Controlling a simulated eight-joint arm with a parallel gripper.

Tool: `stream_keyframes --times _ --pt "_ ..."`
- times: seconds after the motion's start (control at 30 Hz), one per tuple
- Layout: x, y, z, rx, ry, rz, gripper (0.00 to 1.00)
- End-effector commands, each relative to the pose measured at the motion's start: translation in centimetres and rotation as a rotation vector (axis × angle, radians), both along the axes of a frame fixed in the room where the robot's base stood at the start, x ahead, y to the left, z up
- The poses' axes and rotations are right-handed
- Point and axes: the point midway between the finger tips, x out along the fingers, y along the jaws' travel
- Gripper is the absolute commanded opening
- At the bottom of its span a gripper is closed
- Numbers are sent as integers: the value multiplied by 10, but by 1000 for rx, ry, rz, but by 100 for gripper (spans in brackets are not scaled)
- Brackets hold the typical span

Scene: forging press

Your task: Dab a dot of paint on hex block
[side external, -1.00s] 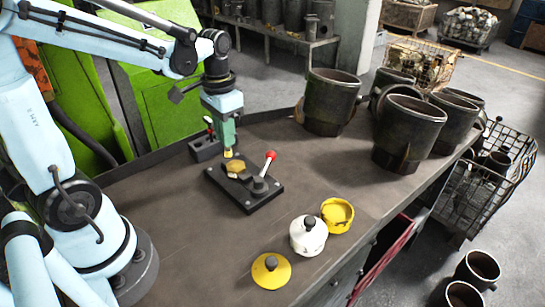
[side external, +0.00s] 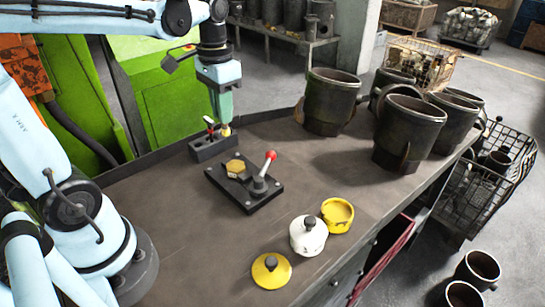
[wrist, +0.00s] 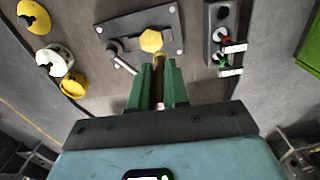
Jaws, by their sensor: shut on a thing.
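The hex block (side external: 236,167) is brass-yellow and sits on a black clamp plate (side external: 246,196); no dot can be made out on it. It also shows in the wrist view (wrist: 151,40), just beyond my fingertips. My gripper (side external: 222,108) is shut on a paint marker, whose yellowish tip (side external: 225,130) points down. The marker shows between the green fingers in the wrist view (wrist: 159,65). It is above the plate's far side, by the black marker rack (side external: 213,147); whether it touches the rack is unclear. A red marker (wrist: 234,47) and a green marker (wrist: 229,71) stand in the rack.
A clamp lever with a red knob (side external: 270,156) rises from the plate. A white pot (side external: 308,236), an open yellow pot (side external: 337,214) and a yellow lid (side external: 271,271) stand at the front. Several large dark crucibles (side external: 333,100) fill the right. The left tabletop is clear.

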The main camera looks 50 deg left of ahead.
Motion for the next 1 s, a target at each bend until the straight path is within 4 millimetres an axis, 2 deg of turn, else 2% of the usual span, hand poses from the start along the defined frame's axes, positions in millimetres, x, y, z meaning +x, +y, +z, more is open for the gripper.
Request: stream_keyframes --times 0.63,1.0 --pt "0 0 -2 0 0 0 0" --pt "0 0 -29 0 0 0 0"
